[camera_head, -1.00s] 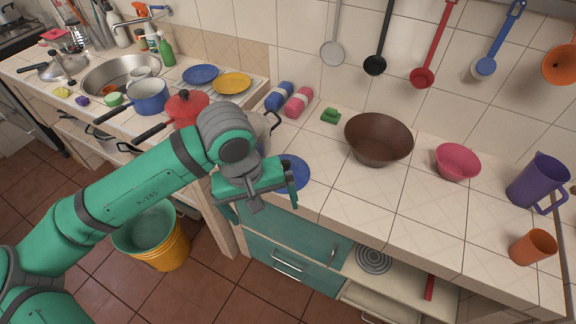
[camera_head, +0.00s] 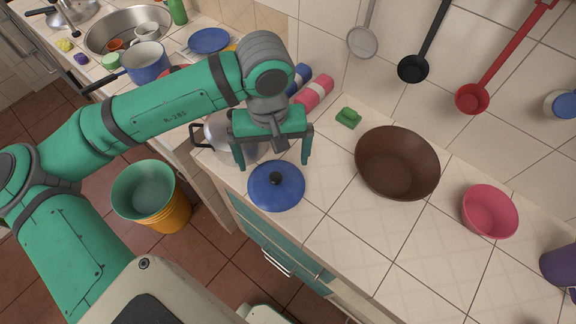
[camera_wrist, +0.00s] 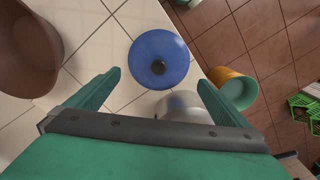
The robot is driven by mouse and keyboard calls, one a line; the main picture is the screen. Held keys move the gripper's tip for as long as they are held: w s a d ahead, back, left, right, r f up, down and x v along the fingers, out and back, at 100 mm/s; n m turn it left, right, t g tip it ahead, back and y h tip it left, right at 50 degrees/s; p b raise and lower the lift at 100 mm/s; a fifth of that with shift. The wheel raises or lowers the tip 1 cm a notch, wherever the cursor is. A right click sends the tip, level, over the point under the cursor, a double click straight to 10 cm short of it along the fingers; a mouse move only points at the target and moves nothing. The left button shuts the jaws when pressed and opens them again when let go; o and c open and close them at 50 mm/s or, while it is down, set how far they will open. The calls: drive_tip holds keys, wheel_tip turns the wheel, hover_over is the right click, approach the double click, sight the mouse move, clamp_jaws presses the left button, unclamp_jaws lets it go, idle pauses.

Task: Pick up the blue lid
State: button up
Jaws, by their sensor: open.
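The blue lid (camera_head: 277,193) with a dark knob lies on the tiled counter near its front edge. In the wrist view the blue lid (camera_wrist: 160,50) is whole in sight, ahead of and between the fingers. My gripper (camera_head: 273,164) is open and empty, above the counter and just behind the lid in the head view. Its two fingers also show in the wrist view (camera_wrist: 158,82), spread apart with a gap to the lid. I cannot tell its exact height above the lid.
A metal pot (camera_head: 222,136) stands left of the lid, partly behind my gripper. A brown bowl (camera_head: 397,178) and a pink bowl (camera_head: 490,212) stand to the right. Pink and blue rolls (camera_head: 314,93) lie behind.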

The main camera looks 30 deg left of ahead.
drive_tip(key=shift+w+f, duration=0.25)
hover_over(275, 177)
drive_tip(key=f, duration=0.4)
drive_tip(key=shift+w+d+f, duration=0.15)
drive_tip(key=shift+w+f, duration=0.05)
drive_tip(key=shift+s+f, duration=0.1)
drive_tip(key=shift+f, duration=2.85)
drive_tip(key=c, duration=1.5)
drive_tip(key=shift+s+f, duration=0.1)
